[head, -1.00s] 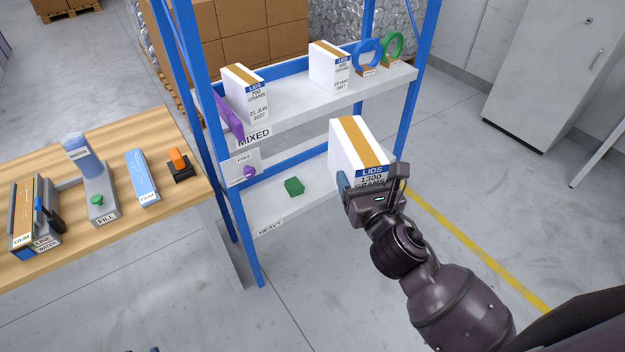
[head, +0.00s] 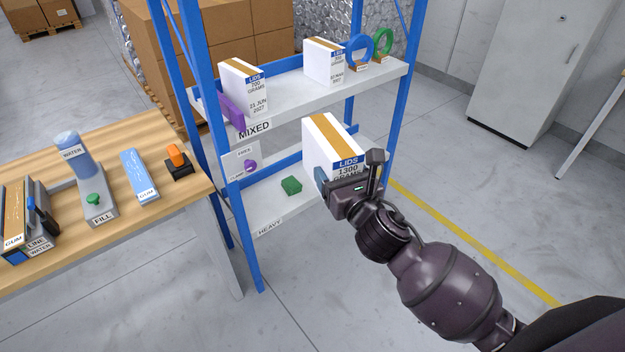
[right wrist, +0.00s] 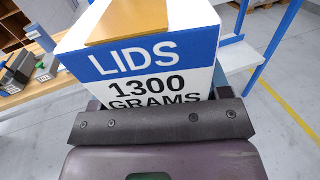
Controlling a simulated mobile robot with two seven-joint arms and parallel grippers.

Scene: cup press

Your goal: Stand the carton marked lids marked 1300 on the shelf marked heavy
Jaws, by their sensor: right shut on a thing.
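The white carton marked lids 1300 grams (head: 326,138), with a tan tape strip and blue label, is held in my right gripper (head: 350,187), which is shut on it. It is at the right part of the rack, over or in front of the heavy shelf (head: 262,212); I cannot tell whether it touches the shelf. In the right wrist view the carton (right wrist: 150,62) fills the space beyond my gripper (right wrist: 155,118). The gripper hides its lower part. The heavy label (head: 269,228) is on the lower shelf's front edge. My left gripper is not in view.
A green block (head: 291,186) lies on the heavy shelf. The mixed shelf (head: 300,108) above holds two lids cartons (head: 243,88), (head: 324,62), a purple item (head: 233,112) and tape rolls (head: 358,50). Blue posts (head: 246,240) frame the rack. A wooden table (head: 130,215) stands left.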

